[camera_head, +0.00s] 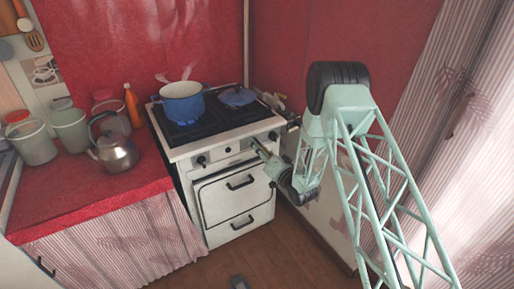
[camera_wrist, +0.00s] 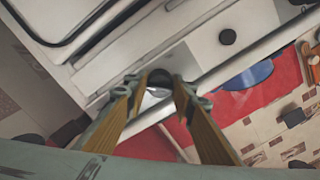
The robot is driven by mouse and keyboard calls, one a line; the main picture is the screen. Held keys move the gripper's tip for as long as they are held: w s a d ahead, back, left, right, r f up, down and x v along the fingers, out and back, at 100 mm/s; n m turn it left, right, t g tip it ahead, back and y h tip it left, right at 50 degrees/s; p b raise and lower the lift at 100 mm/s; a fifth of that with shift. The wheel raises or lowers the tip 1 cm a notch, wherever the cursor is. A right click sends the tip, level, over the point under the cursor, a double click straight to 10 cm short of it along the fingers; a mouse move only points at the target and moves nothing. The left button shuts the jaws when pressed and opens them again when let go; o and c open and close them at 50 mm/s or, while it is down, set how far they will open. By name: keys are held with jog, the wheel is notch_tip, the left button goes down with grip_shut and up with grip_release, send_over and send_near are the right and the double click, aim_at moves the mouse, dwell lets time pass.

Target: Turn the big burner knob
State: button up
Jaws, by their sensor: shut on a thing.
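The white stove (camera_head: 240,207) stands in the head view with a row of dark knobs on its front panel. My gripper (camera_head: 257,146) reaches the panel from the right, near its middle-right part. In the wrist view, the two tan fingers of my gripper (camera_wrist: 158,84) are closed around a dark round knob (camera_wrist: 160,76), which is partly hidden between the tips. Another dark knob (camera_wrist: 228,36) on the panel is free, apart from the fingers. In the head view a left knob (camera_head: 201,160) and a right knob (camera_head: 272,135) show; the held knob is hidden by my gripper.
A blue pot (camera_head: 182,103) and a blue lid (camera_head: 237,97) are on the stove top. A steel kettle (camera_head: 117,152), several canisters and an orange bottle (camera_head: 132,105) stand on the red counter (camera_head: 60,192). Oven handles (camera_head: 241,183) stick out below the panel.

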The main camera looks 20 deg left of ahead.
jog(key=shift+m, duration=0.4)
jog(key=o, duration=0.8)
jog(key=shift+o, duration=0.2)
jog(key=shift+d, duration=0.1)
jog(key=v, duration=0.8)
dwell(0.4)
